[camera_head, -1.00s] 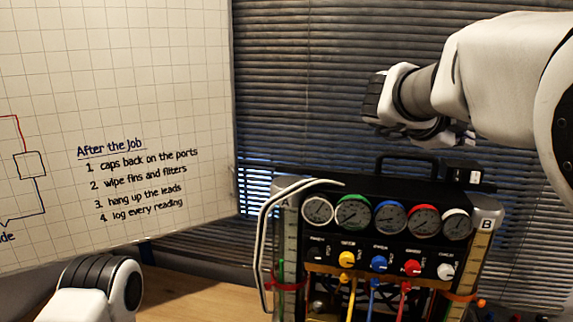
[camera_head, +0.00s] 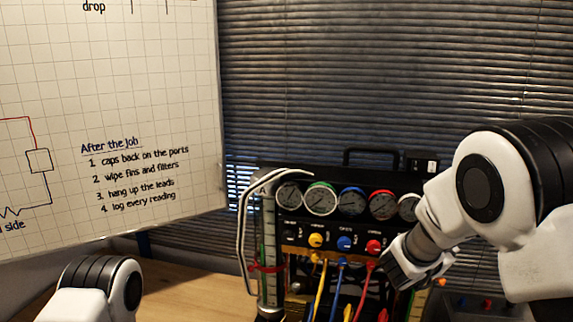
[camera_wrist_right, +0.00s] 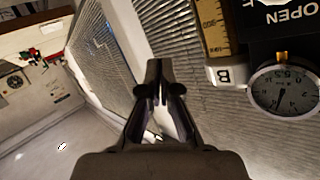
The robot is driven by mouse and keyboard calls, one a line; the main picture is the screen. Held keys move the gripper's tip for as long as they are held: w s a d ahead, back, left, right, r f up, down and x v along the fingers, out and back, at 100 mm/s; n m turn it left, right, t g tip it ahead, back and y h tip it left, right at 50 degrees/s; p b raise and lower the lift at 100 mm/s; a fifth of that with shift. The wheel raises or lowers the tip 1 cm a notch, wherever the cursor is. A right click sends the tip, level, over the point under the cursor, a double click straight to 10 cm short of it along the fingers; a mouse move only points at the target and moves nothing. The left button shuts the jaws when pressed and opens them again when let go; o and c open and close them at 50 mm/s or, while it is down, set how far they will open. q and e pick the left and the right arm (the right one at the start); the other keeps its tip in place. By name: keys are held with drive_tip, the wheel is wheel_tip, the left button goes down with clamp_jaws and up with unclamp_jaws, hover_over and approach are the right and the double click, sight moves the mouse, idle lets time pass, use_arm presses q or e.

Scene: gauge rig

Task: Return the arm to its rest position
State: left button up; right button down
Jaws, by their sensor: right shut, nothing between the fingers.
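My right arm comes in from the right in the head view, its forearm white with black joints. My right gripper (camera_head: 422,272) is in front of the right end of the black gauge rig (camera_head: 300,219) and covers part of it. In the right wrist view the right gripper (camera_wrist_right: 160,85) is shut with nothing between its fingers.
The rig has a row of gauges (camera_head: 352,201), coloured knobs (camera_head: 344,243) and hanging hoses (camera_head: 322,290). A whiteboard (camera_head: 110,80) stands at the left. Dark blinds (camera_head: 400,80) are behind. Bare wooden table (camera_head: 190,285) shows left of the rig.

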drive_tip(key=s+a+f+n+g+y, duration=0.1)
drive_tip(key=s+a+f+n+y, duration=0.15)
drive_tip(key=s+f+n, duration=0.75)
drive_tip(key=s+a+f+g+y, duration=0.15)
drive_tip(key=s+f+y, duration=0.25)
drive_tip(key=f, duration=1.4)
drive_tip(key=s+a+f+n+g+y+b, duration=0.15)
drive_tip(key=s+f, duration=0.25)
drive_tip(key=s, duration=0.4)
drive_tip(key=s+a+f+n+g+y, duration=0.1)
drive_tip(key=s+a+f+g+y, duration=0.15)
drive_tip(key=s, duration=0.65)
drive_tip(key=s+a+f+n+g+y, duration=0.1)
drive_tip(key=s+a+f+n+g, duration=0.15)
drive_tip(key=s+f, duration=0.4)
use_arm(q)
wheel_tip(320, 180, down, 16)
drive_tip(key=b, duration=1.4)
drive_tip(key=shift+w+a+f+b, duration=0.15)
drive_tip(key=shift+w+f+b, duration=0.1)
drive_tip(key=shift+b, duration=0.1)
use_arm(e)
wheel_tip(320, 180, down, 13)
drive_tip(key=shift+s+a+m, duration=0.3)
use_arm(q)
drive_tip(key=shift+s, duration=0.1)
use_arm(e)
drive_tip(key=shift+r, duration=0.1)
